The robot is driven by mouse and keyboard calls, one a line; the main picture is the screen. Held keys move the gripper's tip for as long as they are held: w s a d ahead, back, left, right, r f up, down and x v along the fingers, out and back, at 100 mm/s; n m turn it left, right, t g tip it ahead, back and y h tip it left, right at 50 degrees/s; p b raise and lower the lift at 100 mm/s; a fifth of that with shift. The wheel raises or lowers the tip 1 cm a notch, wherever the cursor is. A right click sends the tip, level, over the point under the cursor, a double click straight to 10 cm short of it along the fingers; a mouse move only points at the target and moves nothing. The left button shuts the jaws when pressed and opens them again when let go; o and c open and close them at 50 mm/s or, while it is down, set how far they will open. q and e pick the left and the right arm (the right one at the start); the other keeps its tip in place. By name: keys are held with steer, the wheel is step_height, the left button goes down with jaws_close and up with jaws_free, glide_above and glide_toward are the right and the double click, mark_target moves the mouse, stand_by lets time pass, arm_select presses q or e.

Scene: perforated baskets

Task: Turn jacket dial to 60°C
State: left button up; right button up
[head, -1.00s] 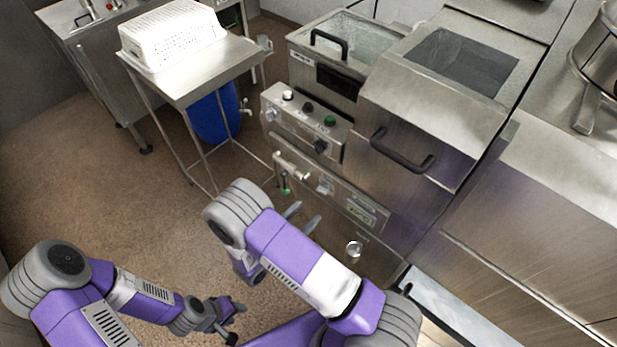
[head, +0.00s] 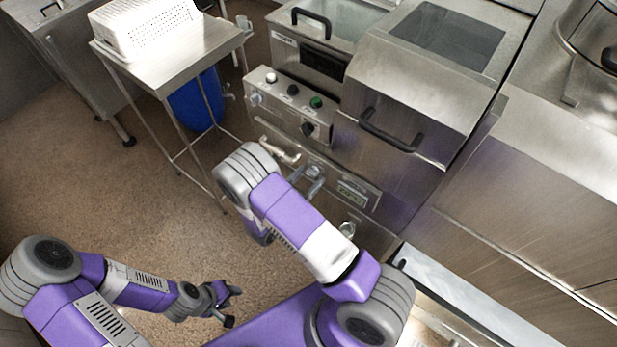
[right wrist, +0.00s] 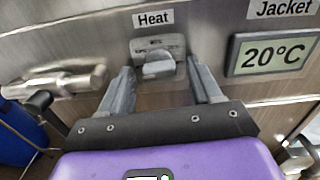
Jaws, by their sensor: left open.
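The dial (right wrist: 157,66) is a grey knob under a "Heat" label on the steel panel; its grip bar lies roughly level. The "Jacket" display (right wrist: 273,53) to its right reads 20°C. The display also shows in the head view (head: 352,194). My right gripper (right wrist: 159,78) is open, with one finger on each side of the dial in the right wrist view; I cannot tell whether they touch it. In the head view my right gripper (head: 312,183) is at the lower panel, partly behind my arm. My left gripper (head: 226,303) is open and empty, low over the floor.
A valve handle (right wrist: 55,84) sticks out left of the dial. Above is a control panel (head: 290,103) with several knobs. A black-handled steel lid (head: 400,110) overhangs at the right. A steel table (head: 185,55) bears a white perforated basket (head: 140,28).

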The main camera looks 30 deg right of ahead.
steer(key=c, duration=1)
steer(key=shift+m, duration=0.3)
steer(key=shift+w+a+r+m+b, duration=0.1)
steer(key=shift+m+b, duration=3.2)
steer(key=shift+m, duration=1.2)
steer(key=shift+w+a+r+m+b, duration=0.1)
steer(key=shift+m+b, duration=3.2)
steer(key=shift+m, duration=1.2)
steer(key=o, duration=1.1)
steer(key=shift+c, duration=0.2)
